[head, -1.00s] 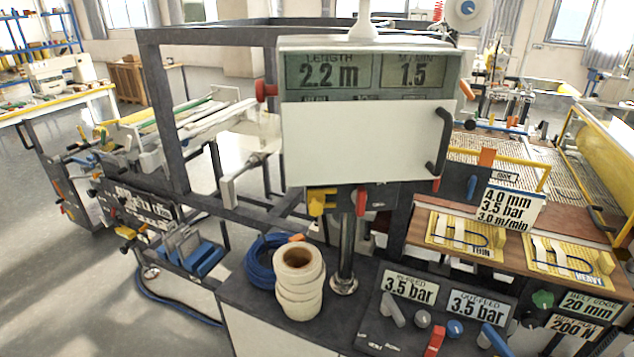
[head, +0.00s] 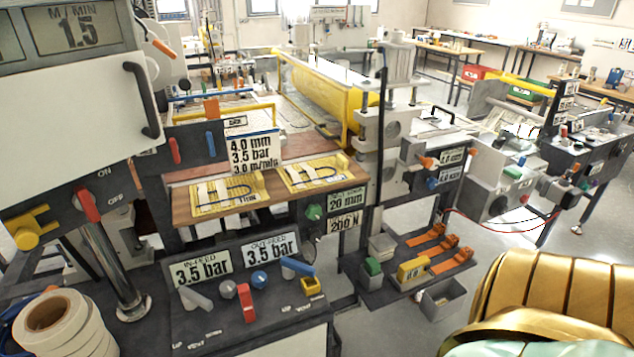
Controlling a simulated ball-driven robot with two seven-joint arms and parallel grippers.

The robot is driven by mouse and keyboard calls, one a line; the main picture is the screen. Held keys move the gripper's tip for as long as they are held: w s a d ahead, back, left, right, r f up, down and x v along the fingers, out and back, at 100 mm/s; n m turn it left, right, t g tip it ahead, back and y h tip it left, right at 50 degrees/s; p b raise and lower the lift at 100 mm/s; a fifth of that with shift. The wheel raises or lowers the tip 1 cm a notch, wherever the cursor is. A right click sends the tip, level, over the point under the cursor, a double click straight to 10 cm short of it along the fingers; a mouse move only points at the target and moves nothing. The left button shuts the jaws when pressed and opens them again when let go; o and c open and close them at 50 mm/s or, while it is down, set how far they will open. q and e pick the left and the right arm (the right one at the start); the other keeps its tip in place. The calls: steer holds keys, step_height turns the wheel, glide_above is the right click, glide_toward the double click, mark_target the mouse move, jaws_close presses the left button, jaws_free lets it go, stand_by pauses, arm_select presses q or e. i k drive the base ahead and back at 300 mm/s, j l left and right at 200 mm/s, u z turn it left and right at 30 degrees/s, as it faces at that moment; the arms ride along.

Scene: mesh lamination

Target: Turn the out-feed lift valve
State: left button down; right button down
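The valve panel (head: 262,319) is at the lower middle of the head view, with an in-feed 3.5 bar display (head: 201,267) and an out-feed 3.5 bar display (head: 271,250). A blue lever (head: 297,267) stands at the out-feed side, its handle slanting down to the right. A blue knob (head: 259,279) is left of it. A red lever (head: 246,302) stands in the middle and points down toward the front. A grey lever (head: 195,298) and a grey knob (head: 228,289) are on the in-feed side. The small lettering beneath is too small to read surely. Neither gripper's fingers show.
A white control box (head: 75,120) hangs at the left above white tape rolls (head: 65,325). A wooden shelf (head: 185,210) with two yellow sample boards lies behind the panel. A dark shelf (head: 380,279) with orange clamps is to the right. The space directly above the panel's levers is clear.

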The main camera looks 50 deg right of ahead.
mark_target(289, 265)
steer(key=l+z, duration=0.15)
steer(key=z, duration=1.15)
